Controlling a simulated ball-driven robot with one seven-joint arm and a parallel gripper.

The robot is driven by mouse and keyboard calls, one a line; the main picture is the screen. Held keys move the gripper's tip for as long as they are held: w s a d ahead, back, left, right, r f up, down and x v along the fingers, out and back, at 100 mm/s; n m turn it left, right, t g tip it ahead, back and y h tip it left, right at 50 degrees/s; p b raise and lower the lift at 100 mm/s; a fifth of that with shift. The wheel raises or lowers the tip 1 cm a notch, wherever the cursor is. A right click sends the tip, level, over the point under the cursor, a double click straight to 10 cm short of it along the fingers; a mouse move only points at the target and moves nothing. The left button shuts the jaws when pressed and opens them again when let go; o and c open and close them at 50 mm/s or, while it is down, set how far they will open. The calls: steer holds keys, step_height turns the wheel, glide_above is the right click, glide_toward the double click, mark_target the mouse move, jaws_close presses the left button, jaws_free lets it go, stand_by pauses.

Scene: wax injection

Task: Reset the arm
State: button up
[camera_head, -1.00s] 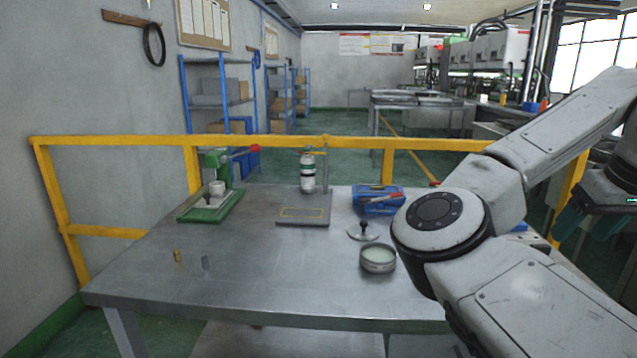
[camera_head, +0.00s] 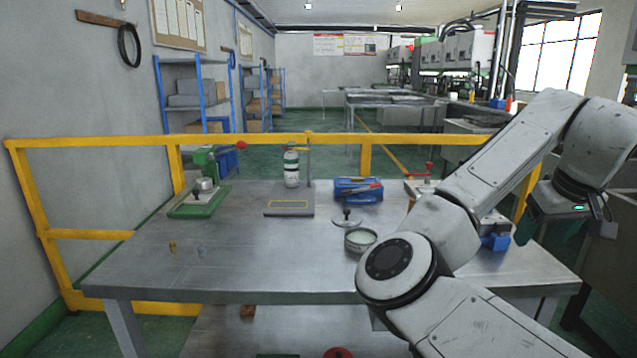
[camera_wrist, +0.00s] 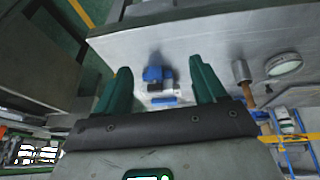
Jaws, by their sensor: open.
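My gripper (camera_head: 540,228) is at the right of the head view, raised beside the right end of the metal table (camera_head: 250,265). In the wrist view its two green fingers (camera_wrist: 160,88) are spread apart with nothing held between them. A blue-ended device (camera_wrist: 153,74) on the table shows beyond the gap between the fingers. The same blue part shows near the right table end (camera_head: 495,242) in the head view. My arm hides part of the table's right side.
A yellow rail (camera_head: 80,143) runs behind. The table's front left is bare.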

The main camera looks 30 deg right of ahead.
steer(key=a+f+n+h, duration=0.1)
steer(key=a+f, duration=0.3)
steer(key=f, duration=0.4)
steer(key=a+f+n, duration=0.1)
steer(key=a+f, duration=0.3)
steer(key=f, duration=0.4)
steer(key=a+f+n+h, duration=0.1)
steer(key=a+f+n, duration=0.1)
steer(key=a+f, duration=0.45)
steer(key=s+a+f+n+y, duration=0.1)
steer(key=s+a+f+y, duration=0.15)
steer(key=a+f, duration=0.55)
steer(key=s+a+f+n+g+y, duration=0.1)
steer(key=s+a+f+g+y, duration=0.15)
steer(key=s+a+f, duration=0.85)
step_height(320, 180, up, 16)
steer(key=p, duration=1.4)
steer(key=shift+s, duration=0.25)
